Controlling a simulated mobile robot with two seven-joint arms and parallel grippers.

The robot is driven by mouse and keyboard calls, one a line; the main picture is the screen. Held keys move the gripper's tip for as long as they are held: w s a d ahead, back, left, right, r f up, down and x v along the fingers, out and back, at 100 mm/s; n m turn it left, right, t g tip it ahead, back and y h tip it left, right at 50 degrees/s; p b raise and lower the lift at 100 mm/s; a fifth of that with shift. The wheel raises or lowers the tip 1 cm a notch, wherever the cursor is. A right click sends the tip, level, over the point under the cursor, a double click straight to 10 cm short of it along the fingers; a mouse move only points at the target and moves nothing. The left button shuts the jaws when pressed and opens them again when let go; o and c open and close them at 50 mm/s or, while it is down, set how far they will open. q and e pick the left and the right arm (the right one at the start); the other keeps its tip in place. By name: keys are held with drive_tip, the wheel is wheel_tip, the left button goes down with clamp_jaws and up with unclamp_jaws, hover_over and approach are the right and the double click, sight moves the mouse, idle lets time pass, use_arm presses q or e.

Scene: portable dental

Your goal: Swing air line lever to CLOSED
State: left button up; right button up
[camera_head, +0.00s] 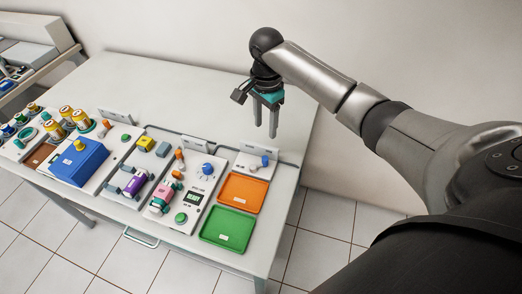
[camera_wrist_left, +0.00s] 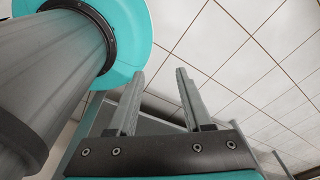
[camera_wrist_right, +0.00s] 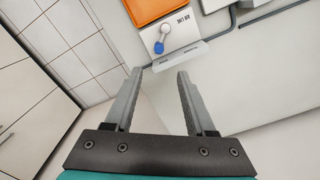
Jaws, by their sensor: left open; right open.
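The air line lever (camera_head: 265,161) has a blue tip and sits on a small white panel (camera_head: 245,168) at the table's right end, behind the orange tray. In the right wrist view the blue-tipped lever (camera_wrist_right: 159,47) is at the top centre, beyond my fingertips. My right gripper (camera_head: 266,130) is open and empty, above the table behind the lever and apart from it. It also shows in the right wrist view (camera_wrist_right: 159,72). My left gripper (camera_wrist_left: 159,72) is open and empty in the left wrist view, with floor tiles behind it. It is outside the head view.
An orange tray (camera_head: 243,194) and a green tray (camera_head: 228,228) lie in front of the lever panel. A control panel (camera_head: 186,215) with knobs stands left of them. A blue box (camera_head: 77,161) and several bottles are farther left. The back of the table is clear.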

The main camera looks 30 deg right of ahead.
drive_tip(key=b, duration=0.1)
hover_over(265, 158)
wheel_tip(265, 158, down, 6)
wheel_tip(265, 158, down, 6)
drive_tip(key=shift+b, duration=0.9)
drive_tip(key=shift+f, duration=0.65)
use_arm(q)
drive_tip(key=f, duration=0.1)
drive_tip(key=s+f, duration=0.1)
drive_tip(key=f, duration=0.1)
drive_tip(key=shift+s+f, duration=0.2)
use_arm(e)
clamp_jaws()
